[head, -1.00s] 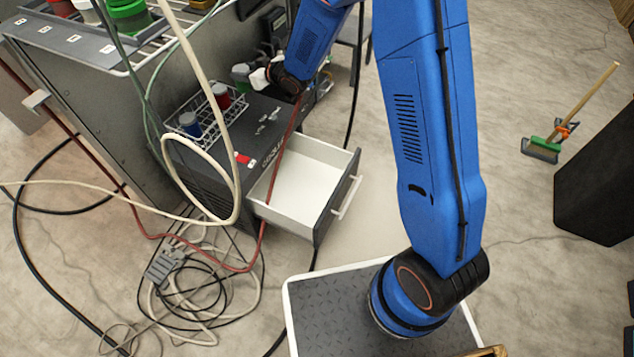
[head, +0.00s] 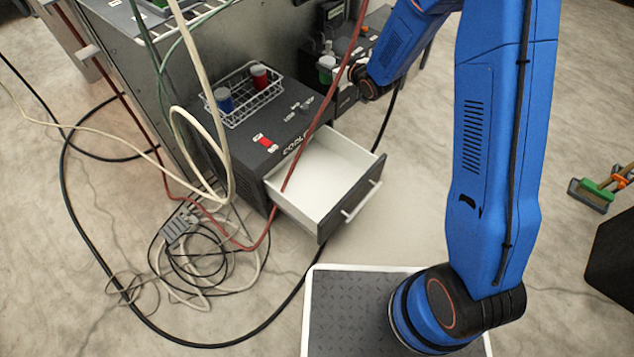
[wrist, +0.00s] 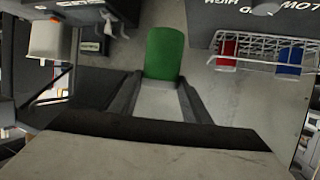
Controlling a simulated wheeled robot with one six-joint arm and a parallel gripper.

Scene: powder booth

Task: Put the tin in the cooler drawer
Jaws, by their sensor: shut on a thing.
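The green tin (head: 326,69) is in my gripper (head: 341,71), behind and to the right of the cooler in the head view. In the wrist view the green tin (wrist: 165,53) shows between the fingertips (wrist: 160,84) of my gripper, which is shut on it. The cooler (head: 250,150) is a dark box with lettering on its top. Its drawer (head: 350,205) is pulled open, with a white inside that looks empty.
A wire rack (head: 262,106) with a blue and a red tin stands on the cooler. A red hose (head: 327,112) and pale hoses (head: 195,90) hang across the front. Tangled cables (head: 190,255) lie on the floor at left. Floor right of the drawer is clear.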

